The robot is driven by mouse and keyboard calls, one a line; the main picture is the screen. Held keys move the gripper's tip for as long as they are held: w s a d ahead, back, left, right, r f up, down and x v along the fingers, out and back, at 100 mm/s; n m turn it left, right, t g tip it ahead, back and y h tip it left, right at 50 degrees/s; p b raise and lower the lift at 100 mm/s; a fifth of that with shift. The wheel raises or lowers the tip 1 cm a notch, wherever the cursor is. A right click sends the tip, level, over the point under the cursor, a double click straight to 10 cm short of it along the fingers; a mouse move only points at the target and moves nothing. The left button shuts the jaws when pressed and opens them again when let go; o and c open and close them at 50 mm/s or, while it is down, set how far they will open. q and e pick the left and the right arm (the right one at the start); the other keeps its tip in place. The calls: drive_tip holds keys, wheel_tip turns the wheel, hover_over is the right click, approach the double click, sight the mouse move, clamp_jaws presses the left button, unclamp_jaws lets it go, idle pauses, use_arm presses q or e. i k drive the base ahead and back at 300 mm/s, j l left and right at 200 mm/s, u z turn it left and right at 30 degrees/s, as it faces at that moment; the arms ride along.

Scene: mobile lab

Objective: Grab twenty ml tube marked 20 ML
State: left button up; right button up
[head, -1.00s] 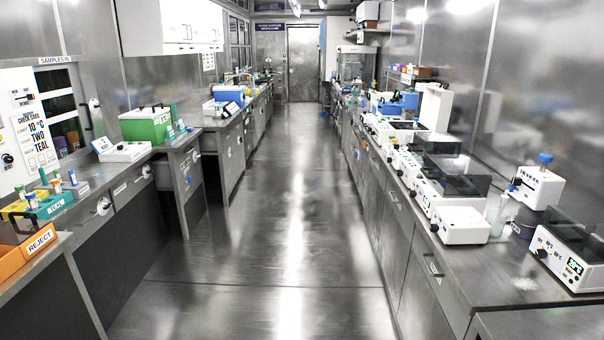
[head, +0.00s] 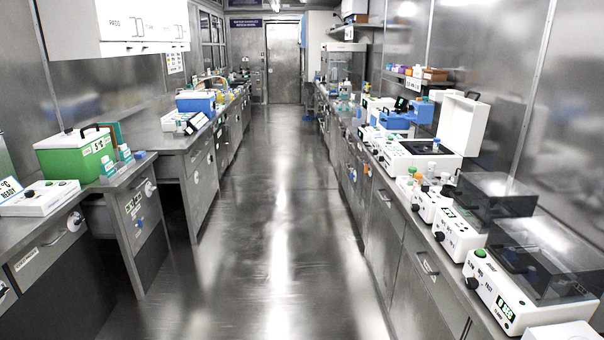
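I cannot make out a tube marked 20 ML in the head view; the labels on small items are too small to read. Several small capped vessels (head: 420,180) stand on the right bench (head: 385,190) among the white instruments. Small teal-marked items (head: 107,168) stand beside the green box on the left bench. Neither of my grippers shows in the head view.
A clear steel-floored aisle (head: 265,220) runs between the benches to a door (head: 283,62) at the far end. The left bench holds a green box (head: 75,155) and a blue box (head: 196,101). White instruments (head: 515,290) line the right bench.

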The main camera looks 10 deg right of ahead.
sight(432, 164)
drive_tip(key=i+z, duration=0.1)
drive_tip(key=i, duration=0.55)
drive_tip(key=i+j+z, duration=0.1)
drive_tip(key=i, duration=0.6)
drive_tip(key=i+j+z, duration=0.1)
drive_tip(key=i, duration=0.55)
drive_tip(key=j, duration=0.1)
